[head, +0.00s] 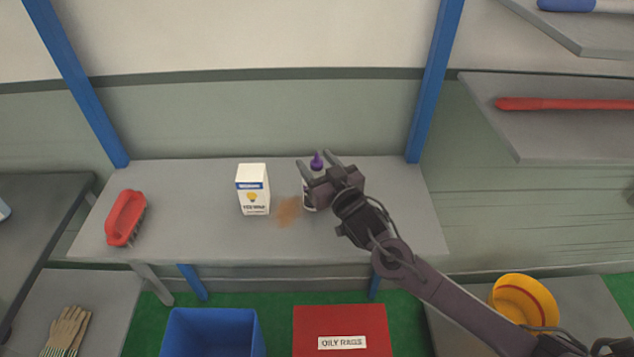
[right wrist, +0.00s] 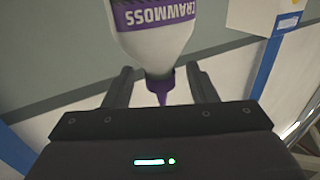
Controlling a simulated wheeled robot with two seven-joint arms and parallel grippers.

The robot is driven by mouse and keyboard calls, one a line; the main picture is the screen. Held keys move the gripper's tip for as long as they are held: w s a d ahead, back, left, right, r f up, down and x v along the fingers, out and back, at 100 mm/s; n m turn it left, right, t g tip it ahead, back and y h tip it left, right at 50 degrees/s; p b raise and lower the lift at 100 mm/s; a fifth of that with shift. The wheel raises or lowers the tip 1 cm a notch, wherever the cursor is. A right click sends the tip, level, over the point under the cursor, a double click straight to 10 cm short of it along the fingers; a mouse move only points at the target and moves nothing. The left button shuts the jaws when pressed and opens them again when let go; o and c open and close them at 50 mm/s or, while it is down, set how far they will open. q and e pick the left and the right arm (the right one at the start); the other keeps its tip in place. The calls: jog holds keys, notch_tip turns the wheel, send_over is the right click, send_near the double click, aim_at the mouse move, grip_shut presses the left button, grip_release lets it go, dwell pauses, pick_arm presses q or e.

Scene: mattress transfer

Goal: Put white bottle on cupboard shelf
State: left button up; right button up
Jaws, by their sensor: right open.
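The white bottle (head: 310,192) with a purple nozzle stands upright on the grey workbench (head: 190,235), partly hidden behind my right gripper (head: 316,162). In the right wrist view the bottle (right wrist: 155,40) appears upside down, with its purple label and its nozzle towards the gripper. My right gripper (right wrist: 162,85) is open, its two fingers on either side of the nozzle; I cannot tell whether they touch it. Grey shelves (head: 590,148) are at the right, one above another; I cannot tell which is the cupboard shelf. My left gripper is out of view.
A white and blue box (head: 253,190) stands left of the bottle, with a brown spill (head: 287,211) between them. A red brush (head: 125,218) lies at the bench's left end. A blue bin (head: 212,332), a red box (head: 343,330) and a yellow item (head: 524,300) are lower down.

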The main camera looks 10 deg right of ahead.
jog(key=shift+x, duration=1.2)
grip_shut()
